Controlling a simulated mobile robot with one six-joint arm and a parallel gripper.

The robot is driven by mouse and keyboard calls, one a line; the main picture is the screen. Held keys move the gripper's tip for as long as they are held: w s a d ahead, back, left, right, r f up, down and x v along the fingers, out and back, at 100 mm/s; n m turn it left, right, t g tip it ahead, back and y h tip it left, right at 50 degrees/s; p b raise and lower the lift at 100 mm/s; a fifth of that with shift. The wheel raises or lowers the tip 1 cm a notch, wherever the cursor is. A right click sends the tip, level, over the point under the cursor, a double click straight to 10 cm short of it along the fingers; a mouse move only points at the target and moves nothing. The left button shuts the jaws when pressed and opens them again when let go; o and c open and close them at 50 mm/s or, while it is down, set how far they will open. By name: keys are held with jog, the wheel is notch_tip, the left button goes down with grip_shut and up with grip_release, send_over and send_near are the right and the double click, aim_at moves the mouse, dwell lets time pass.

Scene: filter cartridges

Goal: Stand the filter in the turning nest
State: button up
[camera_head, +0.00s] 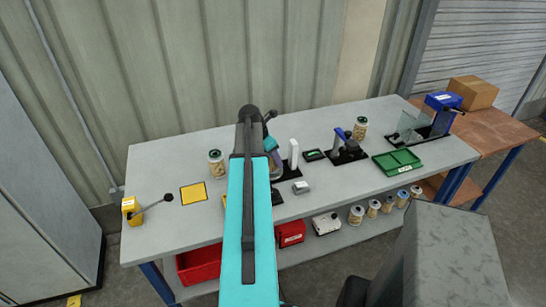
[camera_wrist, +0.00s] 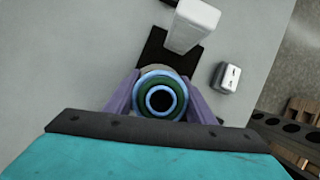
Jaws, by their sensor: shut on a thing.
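In the wrist view, my gripper (camera_wrist: 160,99) is shut on a filter (camera_wrist: 148,84), seen end-on with blue and green rings around a dark centre hole. A purple finger lies on each side of it. Beyond it is a black base plate (camera_wrist: 154,48) with a white upright block (camera_wrist: 193,24). In the head view, the white block (camera_head: 293,154) stands just right of my gripper (camera_head: 271,147), which my arm partly hides. A black fixture with a blue handle (camera_head: 339,136) stands further right. I cannot tell which is the turning nest, or whether the filter touches the plate.
One filter (camera_head: 216,163) stands left of my arm, another (camera_head: 361,127) at the back right. A yellow pad (camera_head: 193,193), grey box (camera_head: 300,187) and green tray (camera_head: 397,162) lie on the bench. Several filters and red bins (camera_head: 199,264) sit on the lower shelf.

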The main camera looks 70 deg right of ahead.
dwell(0.4)
jog(key=o, duration=1.6)
jog(key=shift+c, duration=0.2)
jog(key=shift+r, duration=0.2)
jog(key=shift+r+p, duration=0.35)
jog(key=shift+p, duration=0.1)
jog(key=shift+r+p, duration=0.35)
jog(key=shift+r, duration=0.15)
jog(key=shift+r+p, duration=2.45)
jog(key=shift+r, duration=0.75)
